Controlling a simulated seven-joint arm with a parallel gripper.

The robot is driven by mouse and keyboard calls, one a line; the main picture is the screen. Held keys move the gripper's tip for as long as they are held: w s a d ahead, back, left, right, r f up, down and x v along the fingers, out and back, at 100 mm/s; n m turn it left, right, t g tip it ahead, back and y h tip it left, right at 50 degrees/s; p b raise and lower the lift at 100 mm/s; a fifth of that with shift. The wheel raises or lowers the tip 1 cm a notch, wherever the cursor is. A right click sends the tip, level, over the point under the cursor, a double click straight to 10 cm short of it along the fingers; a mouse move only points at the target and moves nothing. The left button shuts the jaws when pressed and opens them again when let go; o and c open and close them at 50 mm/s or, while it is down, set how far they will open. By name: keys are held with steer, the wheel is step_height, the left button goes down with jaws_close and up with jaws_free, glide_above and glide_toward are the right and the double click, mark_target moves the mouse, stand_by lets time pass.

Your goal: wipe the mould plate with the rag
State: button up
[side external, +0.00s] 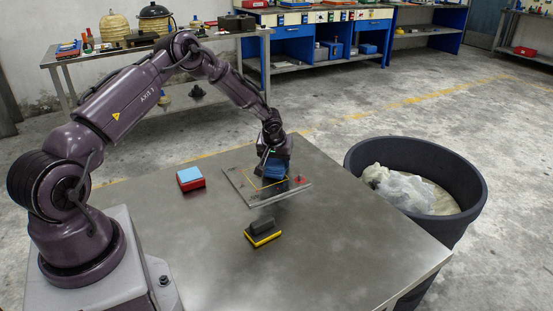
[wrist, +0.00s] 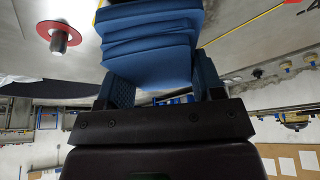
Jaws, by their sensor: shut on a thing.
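The mould plate (side external: 240,190) is a flat grey square with a yellow outline, lying on the metal table. A small red piece (side external: 300,180) shows at its right side. My gripper (side external: 273,156) is over the plate's far part, pointing down, and is shut on the blue folded rag (side external: 272,169). In the wrist view the rag (wrist: 150,45) fills the space between the two blue fingers of my gripper (wrist: 163,80), its folds stacked. The rag is at or just above the plate; I cannot tell whether it touches. It hides part of the yellow outline.
A red block with a light blue top (side external: 190,178) sits left of the plate. A black and yellow block with a handle (side external: 262,232) sits in front of it. A black bin with a pale plastic bag (side external: 405,190) stands right of the table (side external: 350,240). The table's front right is clear.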

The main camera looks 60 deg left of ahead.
mark_target(254, 178)
steer(key=shift+f, duration=0.5)
steer(key=shift+s+r, duration=0.15)
steer(key=shift+s, duration=1.1)
steer(key=shift+s+f, duration=0.2)
steer(key=shift+s, duration=2.35)
steer(key=shift+w, duration=1.35)
steer(key=shift+w+r, duration=0.1)
steer(key=shift+w, duration=2.4)
steer(key=shift+r, duration=0.1)
steer(key=shift+r, duration=3.4)
